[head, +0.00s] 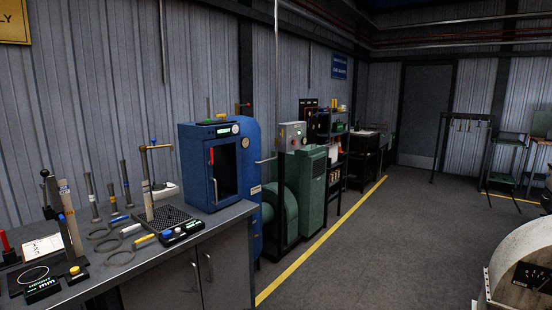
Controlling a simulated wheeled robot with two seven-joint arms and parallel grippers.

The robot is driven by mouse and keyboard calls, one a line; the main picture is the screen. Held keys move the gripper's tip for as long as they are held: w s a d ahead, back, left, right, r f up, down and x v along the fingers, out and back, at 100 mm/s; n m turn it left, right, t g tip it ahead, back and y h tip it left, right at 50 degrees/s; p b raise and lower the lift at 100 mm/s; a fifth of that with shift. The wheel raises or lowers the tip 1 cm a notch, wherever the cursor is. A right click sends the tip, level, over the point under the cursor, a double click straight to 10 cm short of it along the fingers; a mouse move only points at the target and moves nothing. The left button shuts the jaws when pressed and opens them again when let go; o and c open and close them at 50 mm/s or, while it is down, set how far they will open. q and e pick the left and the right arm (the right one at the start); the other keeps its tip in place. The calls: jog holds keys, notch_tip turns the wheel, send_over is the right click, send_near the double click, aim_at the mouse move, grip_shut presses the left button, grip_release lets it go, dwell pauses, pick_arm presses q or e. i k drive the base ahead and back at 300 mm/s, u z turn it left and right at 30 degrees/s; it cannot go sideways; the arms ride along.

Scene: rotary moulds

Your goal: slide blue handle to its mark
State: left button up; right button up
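Several blue-coloured parts show on the grey workbench (210,221) at the left, and I cannot tell which is the task's blue handle. One is a tool with a blue grip (118,218) lying flat beside similar white and yellow ones. Another is a slim upright blue piece (62,217) by the black device at the bench's left end. A small blue knob (153,141) tops an upright stand, and a blue button (168,233) sits on a black box. No mark for a handle can be made out. Neither of my grippers is in view.
A blue cabinet machine (200,170) stands on the bench's far end. Beyond it are a green machine (311,180) and shelves along the wall. A yellow floor line (322,238) borders open grey floor. A pale rounded machine (520,258) stands at the lower right.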

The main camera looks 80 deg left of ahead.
aim_at(59, 215)
jog(key=u, duration=4.25)
